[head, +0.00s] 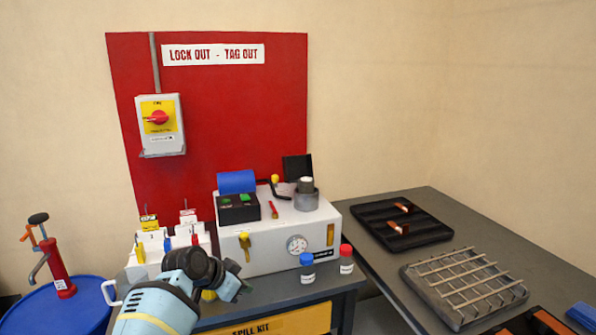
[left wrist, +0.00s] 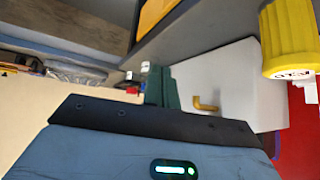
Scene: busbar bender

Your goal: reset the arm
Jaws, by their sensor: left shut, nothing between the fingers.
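My left arm (head: 160,305) comes up from the bottom of the head view, pale blue with a dark wrist. My left gripper (head: 238,284) is in front of the white bench unit (head: 265,245), left of the blue-capped bottle (head: 307,268). In the left wrist view the dark green fingers (left wrist: 160,86) are together with nothing between them. My right gripper is in neither view.
A red lock-out board (head: 230,110) carries a switch box (head: 160,125). A red-capped bottle (head: 346,260) stands near the bench's front edge. A black tray (head: 425,238) and wire rack (head: 465,285) are on the right table. A blue drum (head: 65,310) stands left.

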